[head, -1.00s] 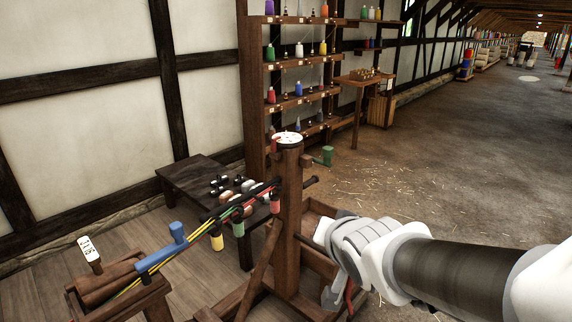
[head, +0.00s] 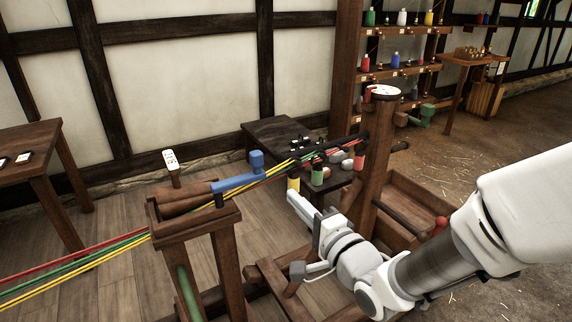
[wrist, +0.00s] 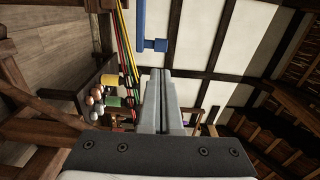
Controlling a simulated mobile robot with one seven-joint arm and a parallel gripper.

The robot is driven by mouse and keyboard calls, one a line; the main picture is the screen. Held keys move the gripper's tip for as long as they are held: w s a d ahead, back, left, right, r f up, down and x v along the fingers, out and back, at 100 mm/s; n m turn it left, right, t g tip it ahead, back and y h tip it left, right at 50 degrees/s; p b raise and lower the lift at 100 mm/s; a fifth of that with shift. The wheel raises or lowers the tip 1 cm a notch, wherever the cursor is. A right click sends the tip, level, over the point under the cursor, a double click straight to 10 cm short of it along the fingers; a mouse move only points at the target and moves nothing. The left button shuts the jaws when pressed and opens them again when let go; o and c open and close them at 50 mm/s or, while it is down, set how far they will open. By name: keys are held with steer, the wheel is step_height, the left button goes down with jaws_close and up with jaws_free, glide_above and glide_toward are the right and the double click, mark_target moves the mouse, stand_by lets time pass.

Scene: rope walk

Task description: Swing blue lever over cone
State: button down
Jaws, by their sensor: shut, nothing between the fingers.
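The blue lever (head: 236,183) with its upright blue knob (head: 256,160) sits on a wooden stand (head: 190,224), its arm slanting up to the right. Brown rounded wood (head: 183,199), possibly the cone, lies on the stand top beside the lever; I cannot make out its shape. My gripper (head: 292,197) is shut and empty, to the right of the lever and lower in the picture, apart from it. In the wrist view the lever (wrist: 140,24) hangs from the top edge, its knob (wrist: 154,45) just beyond my shut fingertips (wrist: 161,72).
Coloured weights, including a yellow one (head: 293,184), hang near my gripper. A dark low table (head: 270,133) stands behind. A number tag (head: 170,158) rises behind the stand.

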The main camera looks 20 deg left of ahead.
mark_target(259, 161)
stand_by(0.3)
steer(key=b+x, duration=0.1)
steer(key=x, duration=1.3)
steer(key=shift+b, duration=0.35)
